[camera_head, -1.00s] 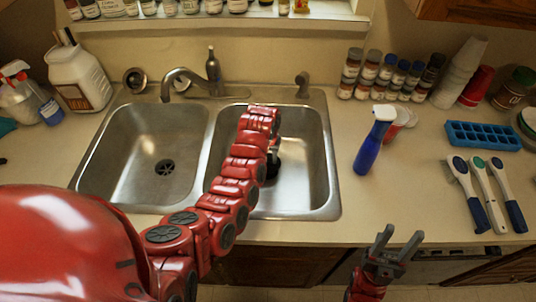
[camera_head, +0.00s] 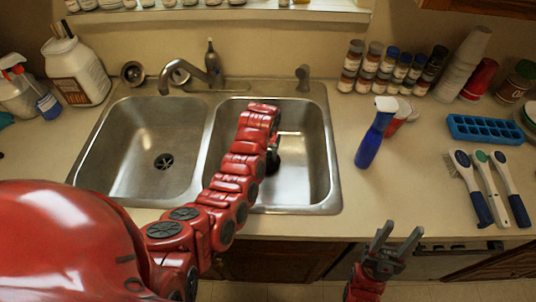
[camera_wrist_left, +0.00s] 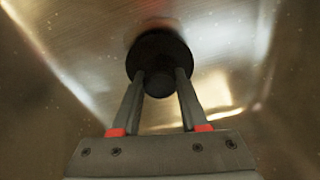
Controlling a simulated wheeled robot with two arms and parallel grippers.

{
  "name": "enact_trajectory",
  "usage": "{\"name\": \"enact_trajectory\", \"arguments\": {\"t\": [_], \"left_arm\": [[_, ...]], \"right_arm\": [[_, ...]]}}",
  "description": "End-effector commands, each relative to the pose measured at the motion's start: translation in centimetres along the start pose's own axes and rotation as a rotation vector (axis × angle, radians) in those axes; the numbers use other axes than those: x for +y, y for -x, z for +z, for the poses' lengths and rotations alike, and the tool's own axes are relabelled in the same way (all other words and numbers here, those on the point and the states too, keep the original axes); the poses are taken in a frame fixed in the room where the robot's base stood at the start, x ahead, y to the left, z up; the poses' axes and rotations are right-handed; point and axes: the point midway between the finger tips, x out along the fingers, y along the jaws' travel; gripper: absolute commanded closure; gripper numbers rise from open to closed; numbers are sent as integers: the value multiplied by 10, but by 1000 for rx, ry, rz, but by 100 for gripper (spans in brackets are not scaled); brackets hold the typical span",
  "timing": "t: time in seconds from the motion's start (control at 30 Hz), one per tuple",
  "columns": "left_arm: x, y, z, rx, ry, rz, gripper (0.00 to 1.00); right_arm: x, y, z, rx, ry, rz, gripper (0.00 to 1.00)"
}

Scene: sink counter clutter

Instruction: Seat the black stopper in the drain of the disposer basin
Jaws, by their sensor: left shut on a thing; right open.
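The black stopper (camera_wrist_left: 158,50) is round and dark with a knob. In the left wrist view my left gripper (camera_wrist_left: 160,82) is shut on the knob, with a finger on each side. In the head view the stopper (camera_head: 273,163) is a dark shape low in the right basin (camera_head: 311,160), partly behind my left arm. My left gripper (camera_head: 273,147) is mostly hidden there by its own arm. No drain opening shows in the right basin, and I cannot tell whether the stopper touches the floor. My right gripper (camera_head: 397,247) is open and empty in front of the counter.
The left basin (camera_head: 130,150) is empty, with its strainer drain (camera_head: 164,161) in view. A faucet (camera_head: 185,75) stands behind the sink. On the right are a blue spray bottle (camera_head: 374,135), several brushes (camera_head: 484,190) and a blue tray (camera_head: 484,130). Several spice jars (camera_head: 388,70) line the back.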

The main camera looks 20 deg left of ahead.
Motion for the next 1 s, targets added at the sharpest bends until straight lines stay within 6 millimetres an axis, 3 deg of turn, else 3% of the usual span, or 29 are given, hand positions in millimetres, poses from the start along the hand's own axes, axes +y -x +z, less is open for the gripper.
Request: {"name": "enact_trajectory", "arguments": {"t": [1.0], "left_arm": [[0,-21,2,0,0,0,100]], "right_arm": [[-1,14,2,0,0,0,50]]}}
